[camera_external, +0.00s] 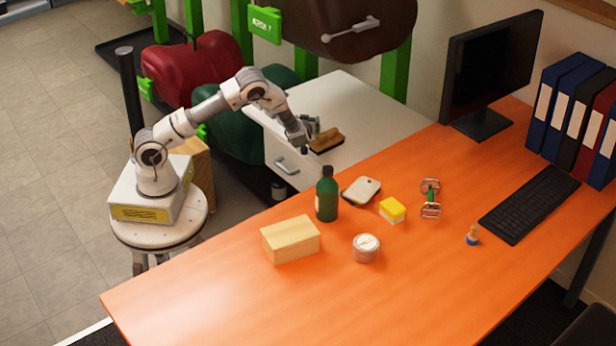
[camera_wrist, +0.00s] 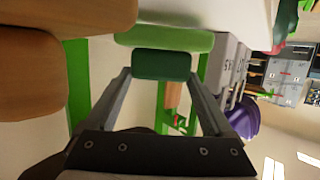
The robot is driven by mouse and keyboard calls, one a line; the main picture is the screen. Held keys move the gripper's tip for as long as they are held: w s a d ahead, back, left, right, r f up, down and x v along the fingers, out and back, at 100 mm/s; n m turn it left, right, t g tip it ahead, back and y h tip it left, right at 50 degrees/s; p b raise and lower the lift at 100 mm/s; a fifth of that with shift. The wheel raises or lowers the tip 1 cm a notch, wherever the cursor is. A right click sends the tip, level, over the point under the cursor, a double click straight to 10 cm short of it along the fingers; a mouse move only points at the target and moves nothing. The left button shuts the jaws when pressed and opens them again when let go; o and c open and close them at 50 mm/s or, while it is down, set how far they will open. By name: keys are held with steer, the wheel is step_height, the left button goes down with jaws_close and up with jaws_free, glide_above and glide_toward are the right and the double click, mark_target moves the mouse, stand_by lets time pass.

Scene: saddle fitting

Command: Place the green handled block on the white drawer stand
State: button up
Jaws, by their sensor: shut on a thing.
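My gripper (camera_wrist: 160,75) is shut on the green handled block; its dark green part (camera_wrist: 164,65) lies between the two fingers, with a light green part (camera_wrist: 165,39) beyond it. In the external view my gripper (camera_external: 304,143) is low over the white drawer stand (camera_external: 355,100), near its front edge above the drawer handle. Only a small bit of the block (camera_external: 313,125) shows there, partly hidden by the gripper. A pale surface of the stand (camera_wrist: 225,11) shows beside the block in the wrist view. I cannot tell whether the block touches the stand.
A brown brush-like block (camera_external: 327,139) lies on the stand just right of my gripper. The stand's back is clear. The orange desk (camera_external: 200,300) adjoins it, with a green bottle (camera_external: 327,195) near. A brown saddle (camera_external: 350,25) hangs behind on green posts.

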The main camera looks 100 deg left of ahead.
steer(key=shift+f+b, duration=0.55)
steer(key=shift+b, duration=0.35)
steer(key=o, duration=1.3)
steer(key=shift+d, duration=0.15)
steer(key=p+v, duration=0.3)
steer(key=v, duration=1.4)
steer(key=s+d+r+m+g+h, duration=0.1)
steer(key=s+d+r+m+h, duration=0.15)
steer(key=s+d+r, duration=0.35)
steer(key=s+d+r+m+h, duration=0.2)
steer(key=s+d+r+h, duration=0.1)
steer(key=d+r, duration=0.3)
steer(key=s+d+r+m+t+h, duration=0.2)
steer(key=s+d+r+m+h, duration=0.15)
steer(key=d, duration=0.35)
steer(key=s+d+r+m+t+h, duration=0.2)
steer(key=s+d+r+m, duration=0.15)
steer(key=d+m, duration=0.2)
steer(key=s+d+r+m+t+h, duration=0.2)
steer(key=s+d+r+m+h, duration=0.15)
steer(key=d, duration=0.35)
step_height(320, 180, up, 23)
steer(key=m+p, duration=0.1)
steer(key=p, duration=2.2)
steer(key=shift+s+d+t, duration=0.2)
steer(key=shift+d+t, duration=0.1)
